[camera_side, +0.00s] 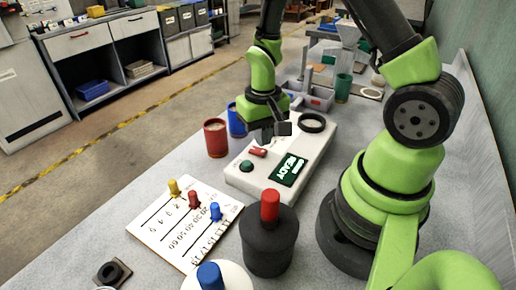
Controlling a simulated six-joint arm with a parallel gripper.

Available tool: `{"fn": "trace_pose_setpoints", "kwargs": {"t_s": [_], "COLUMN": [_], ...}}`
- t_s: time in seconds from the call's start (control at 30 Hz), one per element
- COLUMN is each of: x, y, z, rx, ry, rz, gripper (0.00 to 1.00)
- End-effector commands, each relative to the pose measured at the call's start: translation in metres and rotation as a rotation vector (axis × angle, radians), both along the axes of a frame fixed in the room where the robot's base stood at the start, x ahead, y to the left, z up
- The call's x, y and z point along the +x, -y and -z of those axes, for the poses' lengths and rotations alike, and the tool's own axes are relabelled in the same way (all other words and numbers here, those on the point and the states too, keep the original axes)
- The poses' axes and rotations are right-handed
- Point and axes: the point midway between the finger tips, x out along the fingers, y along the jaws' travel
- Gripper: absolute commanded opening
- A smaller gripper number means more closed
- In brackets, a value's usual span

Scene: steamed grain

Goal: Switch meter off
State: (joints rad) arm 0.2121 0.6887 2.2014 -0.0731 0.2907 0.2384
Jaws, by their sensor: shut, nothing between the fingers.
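The meter (244,180) is a white box on the grey table, in the middle of the side view. Its lit display (288,170) reads READY, upside down in this view. A red switch (257,152) and a green button (246,166) sit on its top, left of the display. A black ring (311,122) lies at its far end. My gripper (268,139) is shut and empty, pointing down just above the meter, close behind the red switch. I cannot tell whether it touches the switch.
A red cup (215,138) and a blue cup (236,120) stand left of the meter. A white slider board (160,232) with yellow, red and blue knobs lies front left. A dark jar (270,240) with a red knob stands in front. A green cup (343,88) stands behind.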

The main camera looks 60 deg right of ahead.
Motion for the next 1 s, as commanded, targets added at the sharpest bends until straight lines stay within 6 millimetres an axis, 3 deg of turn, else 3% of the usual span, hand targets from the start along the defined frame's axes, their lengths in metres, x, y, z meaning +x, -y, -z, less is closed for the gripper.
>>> {"fn": "trace_pose_setpoints", "kwargs": {"t_s": [1.0], "x": [0.0002], "y": [0.0001], "z": [0.0089], "rx": [0.0], "ry": [-0.001], "rz": [0.0], "gripper": [0.0]}}
